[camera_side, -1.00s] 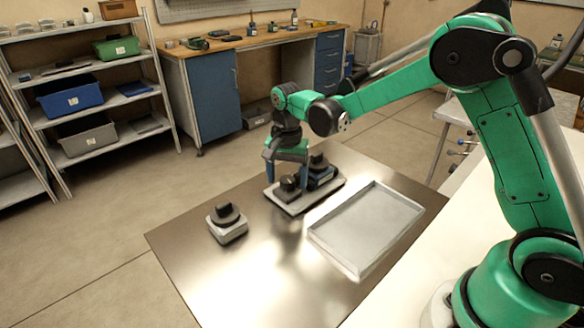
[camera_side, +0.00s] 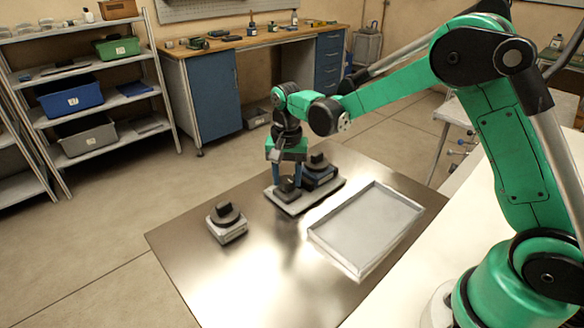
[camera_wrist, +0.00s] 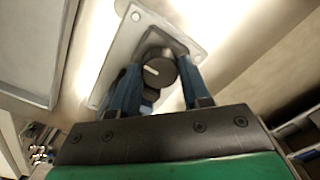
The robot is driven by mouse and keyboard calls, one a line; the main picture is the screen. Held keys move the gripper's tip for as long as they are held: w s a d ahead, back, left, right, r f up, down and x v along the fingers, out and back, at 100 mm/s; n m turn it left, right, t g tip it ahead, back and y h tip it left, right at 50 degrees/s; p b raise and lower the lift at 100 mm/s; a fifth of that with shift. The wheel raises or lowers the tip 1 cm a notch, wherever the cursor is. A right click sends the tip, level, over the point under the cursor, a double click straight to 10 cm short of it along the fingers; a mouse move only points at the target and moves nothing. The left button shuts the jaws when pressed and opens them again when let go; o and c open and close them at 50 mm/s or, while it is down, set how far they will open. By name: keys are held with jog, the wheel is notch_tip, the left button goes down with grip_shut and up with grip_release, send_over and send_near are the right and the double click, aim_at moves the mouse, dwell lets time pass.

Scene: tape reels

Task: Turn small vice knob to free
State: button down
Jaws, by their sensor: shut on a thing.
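The small vice (camera_side: 289,194) is a dark block on the left part of a light grey plate (camera_side: 300,203), which lies on the metal table. Its round black knob (camera_wrist: 157,73) carries a white line and shows in the wrist view. The blue fingers of my gripper (camera_wrist: 159,70) stand on both sides of the knob and are shut on it. In the side view, my gripper (camera_side: 288,180) points straight down over the small vice and partly covers it. A larger vice (camera_side: 320,175) with a dark top and bluish base stands on the same plate, just right of my gripper.
An empty shallow grey tray (camera_side: 366,229) lies right of the plate. The front of the metal table (camera_side: 240,285) is clear.

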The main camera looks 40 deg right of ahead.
jog(key=n, duration=1.3)
jog(key=shift+n, duration=2.1)
jog(key=shift+c, duration=2.1)
grip_release()
jog(key=shift+r, duration=0.1)
